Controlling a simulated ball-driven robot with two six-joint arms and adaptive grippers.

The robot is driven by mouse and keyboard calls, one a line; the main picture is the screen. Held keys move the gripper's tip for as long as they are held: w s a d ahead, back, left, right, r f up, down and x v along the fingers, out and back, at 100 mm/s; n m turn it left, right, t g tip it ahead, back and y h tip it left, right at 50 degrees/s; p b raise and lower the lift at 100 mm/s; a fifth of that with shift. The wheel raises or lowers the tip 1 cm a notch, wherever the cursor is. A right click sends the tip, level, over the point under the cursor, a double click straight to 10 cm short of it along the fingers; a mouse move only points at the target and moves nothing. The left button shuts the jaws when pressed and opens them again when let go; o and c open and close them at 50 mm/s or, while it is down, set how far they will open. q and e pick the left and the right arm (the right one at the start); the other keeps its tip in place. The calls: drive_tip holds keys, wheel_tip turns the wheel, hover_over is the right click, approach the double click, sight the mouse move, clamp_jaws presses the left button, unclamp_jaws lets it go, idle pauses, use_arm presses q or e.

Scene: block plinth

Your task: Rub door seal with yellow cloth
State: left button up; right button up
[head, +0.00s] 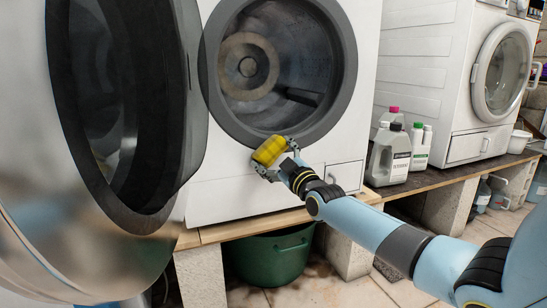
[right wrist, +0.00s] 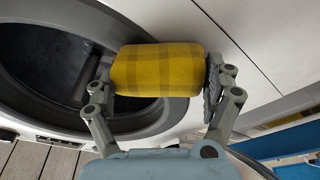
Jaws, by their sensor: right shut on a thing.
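The yellow checked cloth (head: 268,151), a rolled or padded bundle, is held in my right gripper (head: 279,158). The cloth also shows in the right wrist view (right wrist: 157,70), with the fingers closed on both its ends. The dark grey door seal (head: 338,105) rings the round drum opening of the near washing machine. It also shows in the right wrist view (right wrist: 28,105). In the head view the cloth overlaps the seal's lower edge; I cannot tell whether they touch. My left gripper is not in view.
The machine's open door (head: 125,100) fills the left side. Grey (head: 388,155) and white (head: 420,148) bottles stand on the wooden shelf to the right, before a second washing machine (head: 450,70). A green tub (head: 268,262) sits under the shelf. Space before the opening is free.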

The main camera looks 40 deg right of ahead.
drive_tip(key=shift+s+d, duration=0.25)
drive_tip(key=shift+d, duration=0.5)
drive_tip(key=shift+s+d, duration=0.2)
drive_tip(key=shift+d, duration=0.55)
drive_tip(key=shift+w+r+p, duration=0.1)
drive_tip(key=shift+w+p, duration=0.05)
drive_tip(key=shift+p, duration=0.35)
drive_tip(key=shift+w+a+r+p, duration=0.15)
drive_tip(key=shift+a+p, duration=0.15)
drive_tip(key=shift+a, duration=0.35)
drive_tip(key=shift+w+a+f+p, duration=0.15)
drive_tip(key=shift+a+p, duration=0.1)
drive_tip(key=shift+a, duration=0.35)
drive_tip(key=shift+w+a, duration=0.1)
drive_tip(key=shift+a, duration=0.4)
